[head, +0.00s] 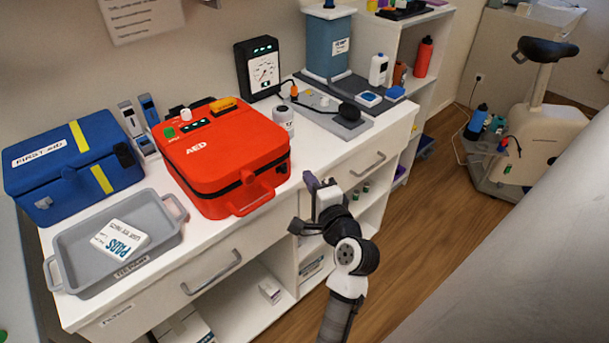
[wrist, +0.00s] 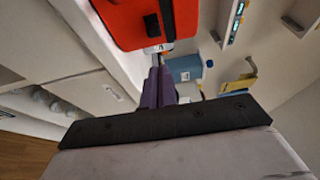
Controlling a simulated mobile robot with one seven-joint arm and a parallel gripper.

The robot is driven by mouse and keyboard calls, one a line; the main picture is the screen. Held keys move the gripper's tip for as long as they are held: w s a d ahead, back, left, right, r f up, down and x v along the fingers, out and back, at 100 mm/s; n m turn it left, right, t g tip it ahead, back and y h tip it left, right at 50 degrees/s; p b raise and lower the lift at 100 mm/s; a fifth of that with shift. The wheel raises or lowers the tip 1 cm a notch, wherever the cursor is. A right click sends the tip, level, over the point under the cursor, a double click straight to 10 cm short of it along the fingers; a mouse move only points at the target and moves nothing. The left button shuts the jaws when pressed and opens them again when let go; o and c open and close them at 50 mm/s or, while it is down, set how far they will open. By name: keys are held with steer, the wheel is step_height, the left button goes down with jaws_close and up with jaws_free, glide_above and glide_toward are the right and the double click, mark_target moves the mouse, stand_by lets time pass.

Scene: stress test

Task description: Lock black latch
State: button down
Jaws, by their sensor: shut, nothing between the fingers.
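The red AED case (head: 225,150) stands on the white counter, lid down. In the wrist view a black part (wrist: 152,25) shows on the red case (wrist: 130,15). The blue first aid case (head: 75,165) also has a black latch-like piece (head: 124,153) on its right side. My gripper (head: 312,182) is in front of the counter, right of the AED case and apart from it. Its purple fingers (wrist: 160,85) are shut and empty.
A grey tray (head: 168,238) with a pads packet (head: 120,238) is at the front left. A white bottle (head: 283,121) stands just behind the AED case. A grey device board (head: 335,115) and a gauge (head: 262,68) are farther back. Drawer handles (head: 212,272) project from the counter front.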

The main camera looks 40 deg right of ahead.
steer(key=shift+b+v, duration=0.5)
steer(key=shift+v, duration=2.25)
steer(key=shift+a, duration=0.1)
